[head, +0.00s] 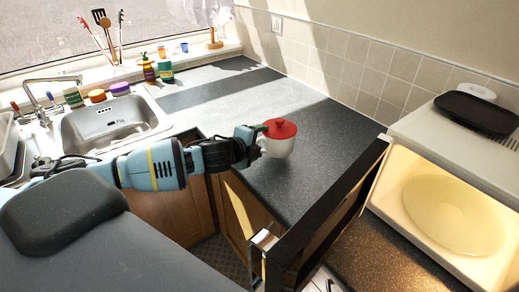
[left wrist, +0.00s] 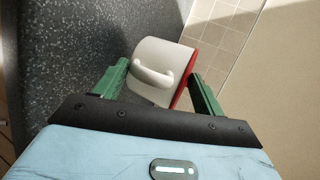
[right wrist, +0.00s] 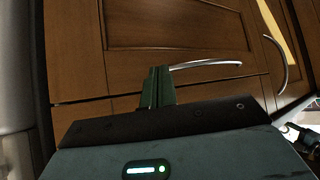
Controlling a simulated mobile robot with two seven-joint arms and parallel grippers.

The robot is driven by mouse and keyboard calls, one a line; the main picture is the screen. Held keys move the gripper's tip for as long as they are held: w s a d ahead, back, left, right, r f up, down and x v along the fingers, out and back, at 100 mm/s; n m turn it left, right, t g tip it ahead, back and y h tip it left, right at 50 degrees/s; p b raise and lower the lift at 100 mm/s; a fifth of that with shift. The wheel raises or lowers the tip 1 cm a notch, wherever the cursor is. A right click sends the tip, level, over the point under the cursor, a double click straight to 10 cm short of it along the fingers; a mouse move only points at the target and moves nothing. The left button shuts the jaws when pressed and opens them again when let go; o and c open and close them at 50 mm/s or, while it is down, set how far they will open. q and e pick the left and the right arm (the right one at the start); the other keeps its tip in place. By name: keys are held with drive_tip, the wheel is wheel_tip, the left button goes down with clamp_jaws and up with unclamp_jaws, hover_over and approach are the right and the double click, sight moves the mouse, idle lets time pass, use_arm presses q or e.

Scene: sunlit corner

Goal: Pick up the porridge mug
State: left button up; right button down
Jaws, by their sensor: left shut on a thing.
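I cannot tell whether the mug's base touches the counter. My right gripper (right wrist: 157,86) is shut and empty in the right wrist view, in front of wooden cabinet fronts.
The dark speckled counter (head: 325,150) is clear around the mug. A sink (head: 110,122) is at the left, with jars and bottles behind it. An open microwave (head: 450,205) with a black tray (head: 477,113) on top stands at the right, its door (head: 330,215) jutting out.

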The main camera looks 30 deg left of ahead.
use_arm(q)
drive_tip(key=s+a+r, duration=0.1)
drive_tip(key=s, duration=0.6)
drive_tip(key=s+a, duration=0.2)
drive_tip(key=s, duration=0.6)
drive_tip(key=shift+s+a+r, duration=0.25)
drive_tip(key=shift+r, duration=0.15)
drive_tip(key=shift+d, duration=0.1)
drive_tip(key=shift+n+y, duration=0.4)
drive_tip(key=w+d, duration=0.1)
drive_tip(key=d, duration=0.4)
drive_tip(key=w+d+r, duration=0.1)
drive_tip(key=d, duration=0.4)
drive_tip(key=w+d+r, duration=0.1)
drive_tip(key=w+d, duration=0.1)
drive_tip(key=d, duration=0.3)
drive_tip(key=shift+d, duration=0.3)
drive_tip(key=shift+w+d+r, duration=0.1)
drive_tip(key=shift+d+r, duration=0.05)
drive_tip(key=shift+d, duration=0.4)
drive_tip(key=shift+a, duration=0.1)
